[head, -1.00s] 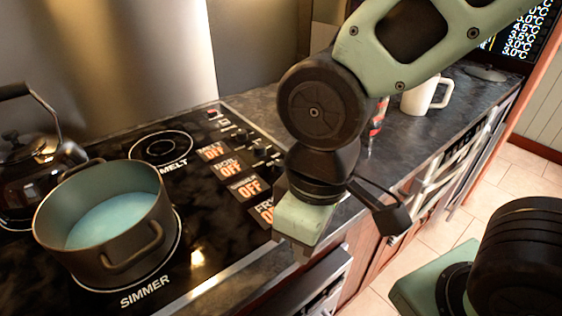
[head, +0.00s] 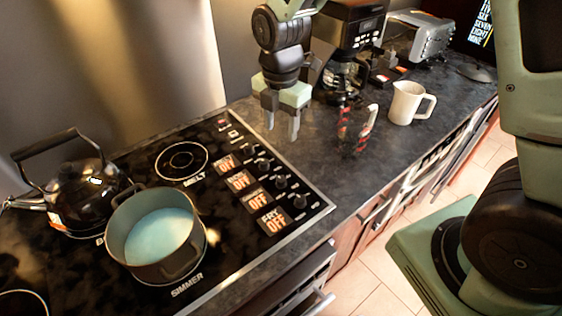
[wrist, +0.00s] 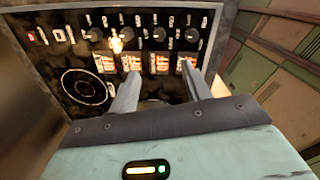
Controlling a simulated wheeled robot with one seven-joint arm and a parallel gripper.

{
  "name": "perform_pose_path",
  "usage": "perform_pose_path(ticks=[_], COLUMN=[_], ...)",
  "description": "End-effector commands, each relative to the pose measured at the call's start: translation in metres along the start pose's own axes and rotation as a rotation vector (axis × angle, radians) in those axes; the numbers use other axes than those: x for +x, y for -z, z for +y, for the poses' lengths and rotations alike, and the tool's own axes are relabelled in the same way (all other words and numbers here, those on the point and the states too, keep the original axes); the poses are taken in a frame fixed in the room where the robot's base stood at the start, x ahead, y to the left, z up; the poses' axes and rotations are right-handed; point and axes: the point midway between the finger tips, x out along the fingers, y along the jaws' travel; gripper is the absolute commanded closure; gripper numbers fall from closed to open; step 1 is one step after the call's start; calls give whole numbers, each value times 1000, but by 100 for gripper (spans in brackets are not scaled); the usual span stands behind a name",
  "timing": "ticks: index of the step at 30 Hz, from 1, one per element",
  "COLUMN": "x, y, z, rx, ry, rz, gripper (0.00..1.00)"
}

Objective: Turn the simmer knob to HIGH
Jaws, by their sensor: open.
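Several black knobs stand in a row on the right side of the stovetop (head: 225,250), each beside a lit display reading OFF. The display nearest the front reads FRY (head: 272,219); the small words on the others are hard to read. I cannot tell for certain which knob is the simmer knob; the third one from the back (head: 280,182) is one of the row. The knobs also show along the top of the wrist view (wrist: 159,34). My gripper (head: 282,125) is open and empty, fingers down, above the counter behind the knob row. Its fingers point toward the panel in the wrist view (wrist: 158,70).
A pot (head: 152,238) with pale blue liquid sits on the SIMMER burner. A dark kettle (head: 82,190) stands behind it.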

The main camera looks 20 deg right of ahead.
Motion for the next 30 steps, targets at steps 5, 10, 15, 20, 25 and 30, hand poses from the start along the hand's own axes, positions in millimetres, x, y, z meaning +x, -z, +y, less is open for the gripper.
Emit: perform_pose_path(ticks=[5,10,15,20,25,30], x=[11,39,71,100,129,153], y=[-3,-2,-2,-2,-2,-2], z=[1,0,0,0,0,0], rx=[-21,-21,-19,-19,-18,-18], ry=[5,8,7,7,5,4], rz=[-2,-1,-1,-1,-1,-2], gripper=[52,52,52,52,52,52])
